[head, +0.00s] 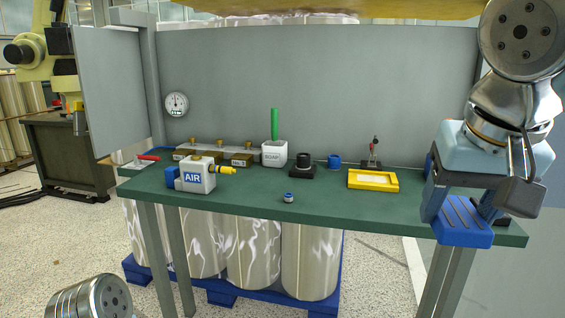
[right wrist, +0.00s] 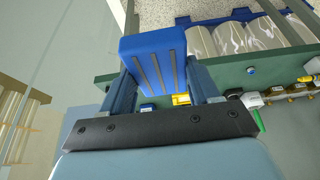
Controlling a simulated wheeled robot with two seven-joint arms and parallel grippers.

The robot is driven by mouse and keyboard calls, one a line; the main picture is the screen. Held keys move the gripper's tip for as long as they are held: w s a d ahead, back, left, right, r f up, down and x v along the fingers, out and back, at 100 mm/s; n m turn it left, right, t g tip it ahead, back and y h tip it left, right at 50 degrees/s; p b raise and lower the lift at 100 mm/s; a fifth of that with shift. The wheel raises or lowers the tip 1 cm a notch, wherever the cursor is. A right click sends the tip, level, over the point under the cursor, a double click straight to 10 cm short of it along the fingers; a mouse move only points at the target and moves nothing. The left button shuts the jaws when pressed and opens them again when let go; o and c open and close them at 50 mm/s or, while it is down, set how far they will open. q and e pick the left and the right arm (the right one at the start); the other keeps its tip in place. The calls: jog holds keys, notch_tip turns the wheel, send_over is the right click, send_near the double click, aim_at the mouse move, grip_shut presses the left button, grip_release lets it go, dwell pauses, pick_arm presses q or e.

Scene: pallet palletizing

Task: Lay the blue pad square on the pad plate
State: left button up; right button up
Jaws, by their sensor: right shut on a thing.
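The blue pad (head: 463,224) has dark grooves across its face and hangs in my right gripper (head: 460,205), over the right end of the green table. In the right wrist view the pad (right wrist: 153,58) sits between the two fingers of the right gripper (right wrist: 160,78), which is shut on it. A yellow-rimmed plate with a pale inner face (head: 391,181) lies on the table to the left of the pad; I take it for the pad plate. Its yellow edge also shows between the fingers in the wrist view (right wrist: 181,99). My left gripper is out of view.
A grey panel (head: 320,90) closes the back. The front middle is mostly clear.

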jog(key=w+f+n, duration=0.1)
jog(key=w+f, duration=0.3)
jog(key=f, duration=1.3)
jog(key=w+f, duration=0.4)
jog(key=f, duration=1.4)
jog(key=w+f+n+y, duration=0.1)
jog(key=w+f, duration=0.3)
jog(key=f, duration=1.4)
jog(key=shift+n, duration=0.3)
jog(key=shift+w+a+r, duration=0.1)
jog(key=shift+a+r, duration=0.05)
jog(key=shift+r, duration=0.1)
